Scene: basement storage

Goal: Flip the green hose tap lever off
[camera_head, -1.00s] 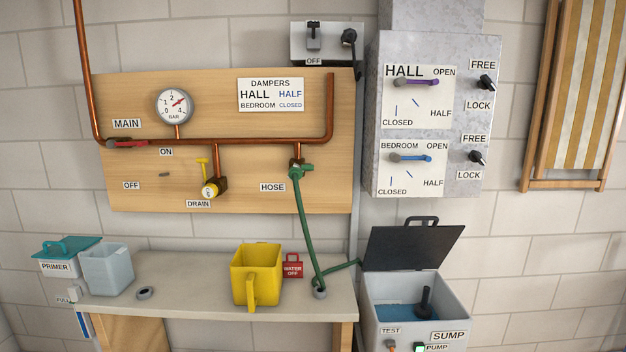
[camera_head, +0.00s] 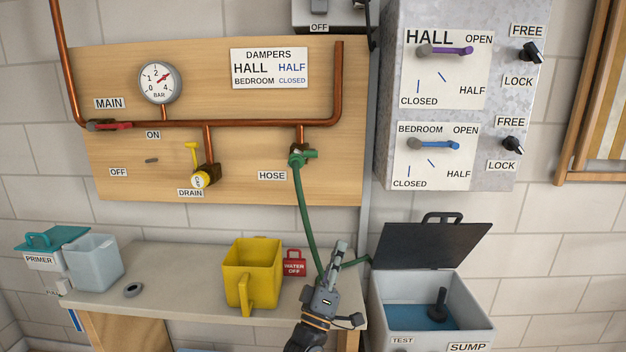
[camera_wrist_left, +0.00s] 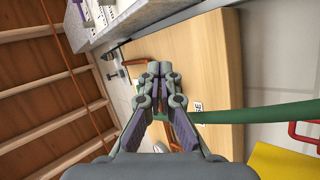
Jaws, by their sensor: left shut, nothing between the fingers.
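The green hose tap (camera_head: 297,160) sits on a copper branch on the wooden board, right of the HOSE label (camera_head: 272,176). Its green lever (camera_head: 309,154) points roughly sideways to the right. A green hose (camera_head: 304,215) hangs from the tap to the bench; it also crosses the left wrist view (camera_wrist_left: 265,113). My left gripper (camera_head: 340,246) is shut and empty, pointing up, below and right of the tap and apart from it. In the left wrist view its fingers (camera_wrist_left: 158,72) are together; I cannot make out the tap there. My right gripper is not in view.
The yellow jug (camera_head: 250,270) and red WATER OFF tag (camera_head: 294,262) are on the bench left of my left gripper. The open sump box (camera_head: 440,290) stands to the right. The yellow drain tap (camera_head: 200,178) and damper panel (camera_head: 450,150) flank the hose tap.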

